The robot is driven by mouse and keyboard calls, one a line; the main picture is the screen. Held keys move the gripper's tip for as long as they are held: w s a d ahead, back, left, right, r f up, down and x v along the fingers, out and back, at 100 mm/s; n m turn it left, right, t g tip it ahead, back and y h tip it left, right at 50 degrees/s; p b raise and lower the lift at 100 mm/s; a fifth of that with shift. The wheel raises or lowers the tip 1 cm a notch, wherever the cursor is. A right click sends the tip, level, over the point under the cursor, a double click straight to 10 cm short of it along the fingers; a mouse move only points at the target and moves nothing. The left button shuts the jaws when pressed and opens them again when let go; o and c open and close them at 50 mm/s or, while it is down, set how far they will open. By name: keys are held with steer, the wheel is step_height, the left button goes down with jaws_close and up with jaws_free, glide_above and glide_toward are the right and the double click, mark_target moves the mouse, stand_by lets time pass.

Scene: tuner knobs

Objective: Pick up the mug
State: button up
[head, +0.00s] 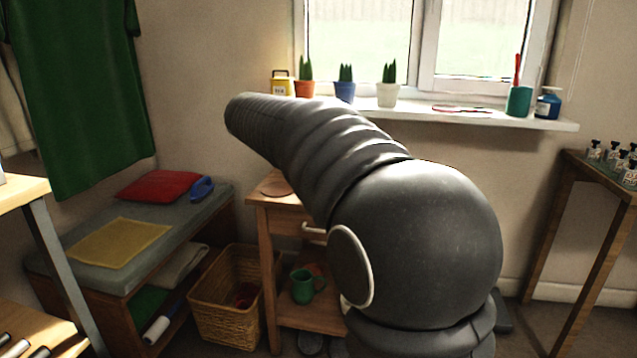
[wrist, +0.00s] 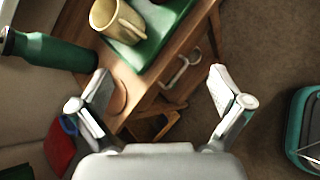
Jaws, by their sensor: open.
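A cream-yellow mug (wrist: 118,20) lies or stands at an angle to the wrist view on a green tray (wrist: 150,55), on top of a wooden side table (wrist: 195,35). Its handle points toward the lower right of the picture. A second, green mug (head: 303,287) stands on the table's lower shelf in the head view. My gripper (wrist: 160,88) is open and empty, with its fingers wide apart. The cream mug is beyond the fingertips, toward the top left. In the head view my arm hides my gripper, the cream mug and most of the tabletop.
A dark green bottle (wrist: 52,50) is left of the tray. A round brown coaster (wrist: 118,98) lies near the table's corner. A drawer handle (wrist: 183,72) sticks out from the table front. A wicker basket (head: 228,318) and a padded bench (head: 160,238) stand left.

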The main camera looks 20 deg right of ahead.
steer(key=w+n+h+b, duration=0.25)
steer(key=w+n, duration=0.25)
steer(key=w, duration=0.6)
steer(key=shift+h, duration=0.35)
steer(key=x, duration=1.4)
steer(key=shift+d+r+b, duration=0.1)
steer(key=shift+d+b, duration=0.25)
steer(key=shift+d, duration=0.05)
steer(key=c, duration=1.7)
steer(key=shift+r, duration=0.2)
steer(key=shift+c, duration=0.2)
steer(key=s+d+r+p, duration=0.2)
steer(key=s+r, duration=0.8)
steer(key=s, duration=0.1)
steer(key=shift+s+d+r, duration=0.15)
steer(key=shift+d+r, duration=0.1)
steer(key=shift+r, duration=0.05)
steer(key=shift+s, duration=0.1)
